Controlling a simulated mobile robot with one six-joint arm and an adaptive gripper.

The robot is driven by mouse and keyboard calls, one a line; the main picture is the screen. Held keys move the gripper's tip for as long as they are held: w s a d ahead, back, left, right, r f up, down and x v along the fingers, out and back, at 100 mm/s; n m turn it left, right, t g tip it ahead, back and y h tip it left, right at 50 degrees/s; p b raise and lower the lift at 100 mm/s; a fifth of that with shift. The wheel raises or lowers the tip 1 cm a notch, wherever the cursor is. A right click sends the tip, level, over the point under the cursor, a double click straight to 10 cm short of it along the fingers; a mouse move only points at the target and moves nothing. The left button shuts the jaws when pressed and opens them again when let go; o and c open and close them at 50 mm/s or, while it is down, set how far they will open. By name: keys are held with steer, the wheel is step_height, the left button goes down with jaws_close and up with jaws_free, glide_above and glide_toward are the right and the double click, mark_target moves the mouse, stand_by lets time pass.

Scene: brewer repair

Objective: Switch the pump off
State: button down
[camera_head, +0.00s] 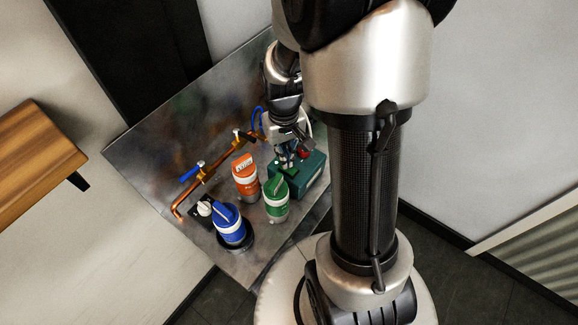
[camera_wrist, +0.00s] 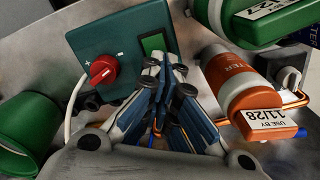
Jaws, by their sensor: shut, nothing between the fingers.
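A teal box (camera_head: 311,180) stands at the right part of the metal bench, and it fills the upper middle of the wrist view (camera_wrist: 90,40). It has a red knob (camera_wrist: 103,71) with a plus mark beside it and a bright green rectangle (camera_wrist: 153,42) on its face. My gripper (camera_head: 287,160) is at the box, its fingers shut and empty. In the wrist view the fingertips (camera_wrist: 166,58) are close to the green rectangle and cover its lower edge. I cannot tell whether they touch it. In the head view the red knob (camera_head: 304,153) shows just right of the fingers.
Orange (camera_head: 245,175), green (camera_head: 276,198) and blue (camera_head: 229,224) containers stand close to the box on the bench (camera_head: 150,150). A copper pipe (camera_head: 208,172) with blue valve handles runs behind them. A green cup-like thing (camera_wrist: 25,130) is at left in the wrist view.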

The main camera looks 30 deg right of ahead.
steer(key=shift+f+b, duration=0.8)
steer(key=shift+f, duration=0.3)
stand_by(0.5)
steer(key=shift+r, duration=0.15)
steer(key=shift+r+p, duration=2.95)
steer(key=shift+r, duration=0.45)
steer(key=shift+r, duration=0.1)
steer(key=s+a+r+n+t+b, duration=0.1)
steer(key=s+a+r+t, duration=0.1)
steer(key=s+a+r, duration=0.3)
steer(key=s+a+r+n+t+b, duration=0.1)
steer(key=s+a+r+t, duration=0.1)
steer(key=s+a+r, duration=0.3)
steer(key=s+r, duration=0.3)
steer(key=r, duration=0.4)
steer(key=shift+s+a+t, duration=0.3)
steer(key=shift+a, duration=0.05)
